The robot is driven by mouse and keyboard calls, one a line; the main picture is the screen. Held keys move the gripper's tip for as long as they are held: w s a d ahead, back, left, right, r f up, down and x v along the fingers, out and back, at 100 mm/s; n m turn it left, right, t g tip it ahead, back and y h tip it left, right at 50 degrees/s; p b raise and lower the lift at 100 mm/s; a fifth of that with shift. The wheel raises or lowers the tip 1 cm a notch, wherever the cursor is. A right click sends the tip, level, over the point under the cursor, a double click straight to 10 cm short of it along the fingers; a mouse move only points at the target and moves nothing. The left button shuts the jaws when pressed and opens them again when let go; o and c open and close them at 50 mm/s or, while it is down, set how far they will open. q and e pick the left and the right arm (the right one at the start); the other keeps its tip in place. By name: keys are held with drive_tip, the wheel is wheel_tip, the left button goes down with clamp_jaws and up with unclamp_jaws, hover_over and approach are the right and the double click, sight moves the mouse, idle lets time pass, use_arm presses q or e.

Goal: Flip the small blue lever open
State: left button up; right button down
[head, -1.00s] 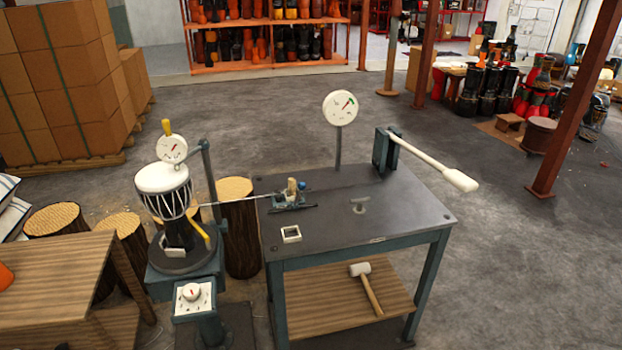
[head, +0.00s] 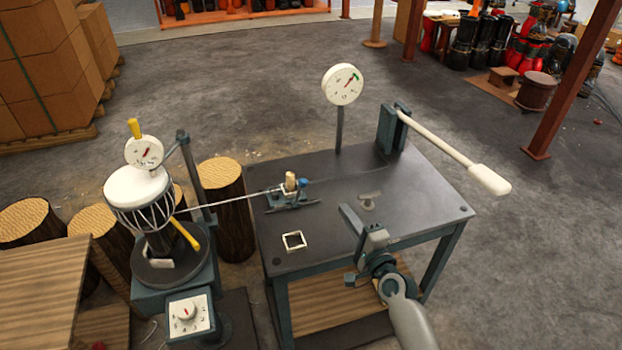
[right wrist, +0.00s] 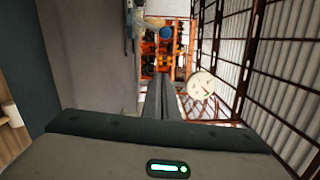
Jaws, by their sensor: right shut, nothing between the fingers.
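The small blue lever (head: 303,183) is a tiny blue piece on the clamp device (head: 288,196), which sits on the dark metal table with a pale block and a rope or rod running left to the drum. In the right wrist view a round blue tip (right wrist: 166,32) shows beyond my fingers, and it seems to be the lever's end. My right gripper (head: 349,216) is over the table's front part, right of and nearer than the clamp, and apart from it. Its fingers (right wrist: 160,97) are shut with nothing between them. My left gripper is not in view.
A drum (head: 140,198) on a stand is at left. Tabletop between gripper and clamp is clear.

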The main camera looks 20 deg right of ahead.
sight(299, 191)
drive_tip(key=shift+w+r, duration=0.1)
drive_tip(key=shift+r, duration=0.05)
idle(0.3)
